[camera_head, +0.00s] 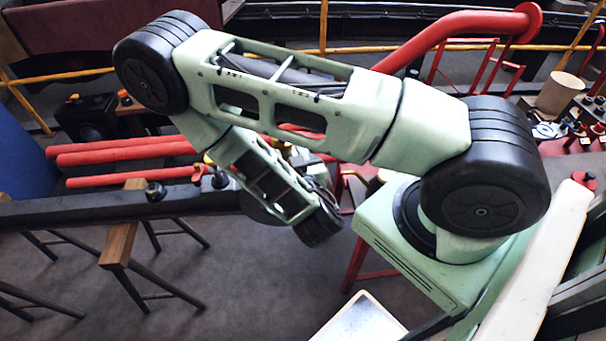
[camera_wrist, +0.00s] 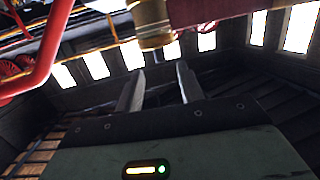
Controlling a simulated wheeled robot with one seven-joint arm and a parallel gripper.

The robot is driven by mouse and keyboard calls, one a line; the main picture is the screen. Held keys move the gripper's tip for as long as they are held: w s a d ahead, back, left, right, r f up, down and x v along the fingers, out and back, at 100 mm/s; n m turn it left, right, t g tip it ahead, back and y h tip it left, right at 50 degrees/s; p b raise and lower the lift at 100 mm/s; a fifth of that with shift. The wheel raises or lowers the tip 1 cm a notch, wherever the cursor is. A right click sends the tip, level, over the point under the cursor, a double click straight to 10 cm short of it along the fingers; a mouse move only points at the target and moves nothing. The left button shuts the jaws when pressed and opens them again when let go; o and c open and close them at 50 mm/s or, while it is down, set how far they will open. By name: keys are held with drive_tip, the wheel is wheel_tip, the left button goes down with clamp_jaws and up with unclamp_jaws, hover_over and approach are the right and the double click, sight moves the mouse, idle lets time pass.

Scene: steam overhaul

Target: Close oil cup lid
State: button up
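A small dark cup-like fitting (camera_head: 154,190) stands on a long black rod (camera_head: 80,210) at the left in the head view. A second dark fitting (camera_head: 220,178) stands further right on the same rod, close to my arm. I cannot tell which is the oil cup, or whether a lid is open. In the wrist view, my gripper (camera_wrist: 160,88) has its two grey fingers apart with nothing between them. A brass-coloured cylinder (camera_wrist: 153,24) shows above the fingertips; I cannot tell whether it belongs to the oil cup. The head view does not clearly show my gripper.
Red bars (camera_head: 125,150) lie behind the black rod. A wooden stand (camera_head: 121,235) is beneath the rod. A thick red pipe (camera_head: 450,30) rises behind my arm and a red pipe (camera_wrist: 45,55) is left in the wrist view. Grey floor (camera_head: 235,290) is open below.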

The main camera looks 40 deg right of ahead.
drive_tip(key=p+v, duration=0.3)
drive_tip(key=v, duration=0.9)
drive_tip(key=shift+w+f, duration=0.1)
drive_tip(key=w+a+f+m+g+y, duration=0.2)
drive_tip(key=w+a+g+y, duration=0.2)
drive_tip(key=a+g, duration=0.45)
drive_tip(key=s+a+r+n+g+y, duration=0.15)
drive_tip(key=a+r+n+y, duration=0.3)
drive_tip(key=a+r, duration=0.5)
drive_tip(key=s+d+r+n+g, duration=0.2)
drive_tip(key=s+r+n, duration=0.2)
drive_tip(key=r, duration=0.3)
drive_tip(key=s+d+r+n+g+h, duration=0.1)
drive_tip(key=s+d+r+n+g, duration=0.1)
drive_tip(key=s+r+n, duration=0.3)
wheel_tip(320, 180, up, 2)
drive_tip(key=shift+d+r+n+g, duration=0.1)
drive_tip(key=shift+d+n+g, duration=0.15)
drive_tip(key=shift+n, duration=0.4)
